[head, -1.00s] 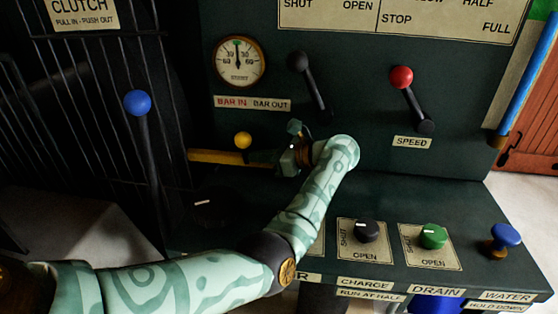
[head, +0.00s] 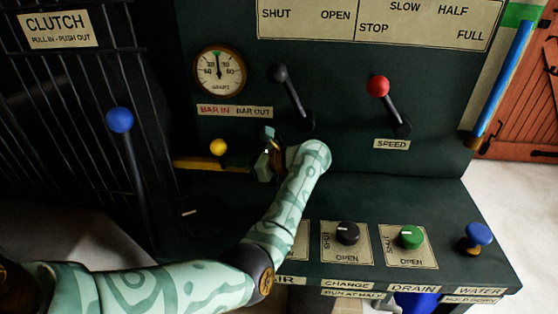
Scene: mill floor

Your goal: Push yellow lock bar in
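The yellow lock bar (head: 200,163) lies level across the lower left of the dark green panel. A yellow ball knob (head: 218,147) stands up on it, under the "BAR IN / BAR OUT" label (head: 235,111). My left gripper (head: 265,150) is just right of the knob, near the bar's right end. Its two pale fingers look spread apart, one above the other, with nothing seen between them. I cannot tell whether it touches the bar. My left forearm hides part of the panel below. My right gripper is not in view.
A black-knobbed lever (head: 290,90) and a red-knobbed speed lever (head: 388,100) rise above the arm. A blue-knobbed lever (head: 122,125) stands at left before a black grille. The console ledge holds a black dial (head: 347,233), a green dial (head: 411,237) and a blue knob (head: 478,235).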

